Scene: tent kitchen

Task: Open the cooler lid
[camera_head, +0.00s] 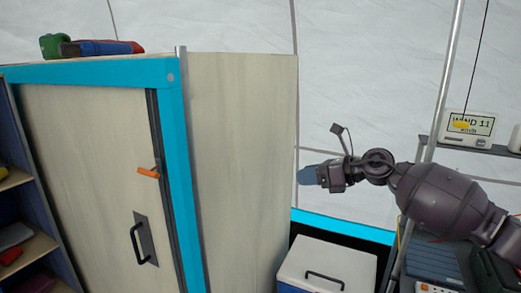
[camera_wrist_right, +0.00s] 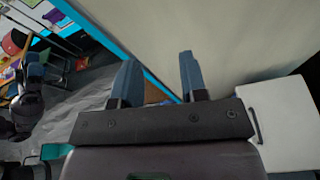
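The cooler (camera_head: 325,262) stands low at the bottom centre-right of the head view, with a white lid and a black handle on top. The lid looks shut. In the right wrist view the white lid (camera_wrist_right: 288,120) is at the right edge, with its handle near its left side. My right gripper (camera_head: 308,175) is above the cooler and apart from it, its fingers pointing left. In the right wrist view my right gripper (camera_wrist_right: 158,75) has its two blue fingers spread, with nothing between them. My left gripper is not in the head view.
A wooden cabinet (camera_head: 85,165) with a blue frame stands left of the cooler, its side panel (camera_head: 240,160) close by. A metal pole (camera_head: 445,90) rises at the right. A white display box (camera_head: 468,128) sits on a shelf behind my right arm.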

